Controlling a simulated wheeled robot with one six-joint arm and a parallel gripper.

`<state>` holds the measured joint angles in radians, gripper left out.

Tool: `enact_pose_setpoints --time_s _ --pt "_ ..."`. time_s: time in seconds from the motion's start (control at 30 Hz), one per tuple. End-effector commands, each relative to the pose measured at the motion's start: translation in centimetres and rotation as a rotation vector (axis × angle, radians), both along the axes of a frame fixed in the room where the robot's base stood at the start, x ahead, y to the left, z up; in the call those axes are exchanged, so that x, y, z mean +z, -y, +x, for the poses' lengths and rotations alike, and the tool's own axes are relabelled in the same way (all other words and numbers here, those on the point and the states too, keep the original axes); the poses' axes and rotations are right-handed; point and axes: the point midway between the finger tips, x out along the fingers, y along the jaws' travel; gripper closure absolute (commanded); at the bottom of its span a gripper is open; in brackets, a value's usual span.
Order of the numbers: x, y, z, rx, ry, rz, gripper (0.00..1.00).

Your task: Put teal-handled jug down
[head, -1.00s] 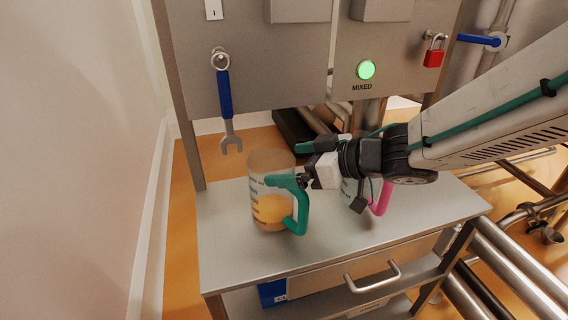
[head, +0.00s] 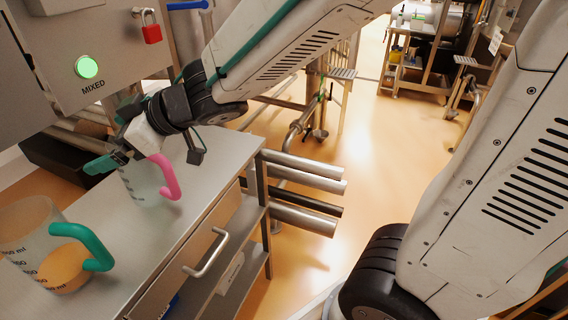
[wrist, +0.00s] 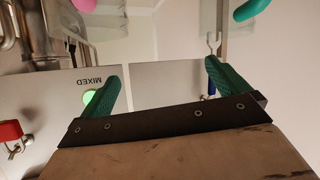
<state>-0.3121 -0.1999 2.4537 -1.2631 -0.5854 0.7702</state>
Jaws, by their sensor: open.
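The teal-handled jug (head: 32,238) stands upright on the steel table at the lower left of the head view, with orange-yellow content in its lower part. Its teal handle (head: 88,245) points right, and a bit of it shows at the top edge of the wrist view (wrist: 250,9). My gripper (head: 110,138) is open and empty, behind the jug in the head view and apart from its handle. Its two green fingers stand wide apart in the wrist view (wrist: 163,85), with nothing between them.
A pink-handled jug (head: 147,186) stands on the table (head: 170,238) just below my gripper in the head view. The panel with a lit green MIXED lamp (head: 87,67) and red padlock (head: 152,33) rises behind. A drawer handle (head: 208,254) juts from the table's front.

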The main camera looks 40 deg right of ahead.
Motion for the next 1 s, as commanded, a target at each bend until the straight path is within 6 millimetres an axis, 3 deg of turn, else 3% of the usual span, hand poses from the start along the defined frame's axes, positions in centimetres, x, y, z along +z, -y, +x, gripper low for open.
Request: enact_pose_setpoints --time_s 0.1,0.17,0.27,0.3,0.4,0.5,0.6,0.7,0.8,1.0 --pt "1.9 8.1 2.7 -0.36 0.045 -0.098 0.0" --pt "2.2 12.6 2.6 -0.536 0.017 -0.157 0.0" --pt "1.9 19.5 0.4 -0.8 -0.083 -0.248 0.0" --pt "1.5 21.8 -1.3 -0.887 -0.15 -0.28 0.0" --pt "-0.1 25.5 -6.8 -1.033 -0.371 -0.348 0.0" --pt "-1.7 26.6 -12.7 -1.083 -0.608 -0.385 0.0" --pt "-2.6 25.9 -17.6 -1.062 -0.807 -0.396 0.0" --pt "-2.9 24.8 -20.8 -1.018 -0.941 -0.394 0.0" --pt "-3.0 24.8 -22.5 -0.985 -1.009 -0.391 0.0" --pt "-3.0 24.8 -22.9 -0.975 -1.03 -0.39 0.0"
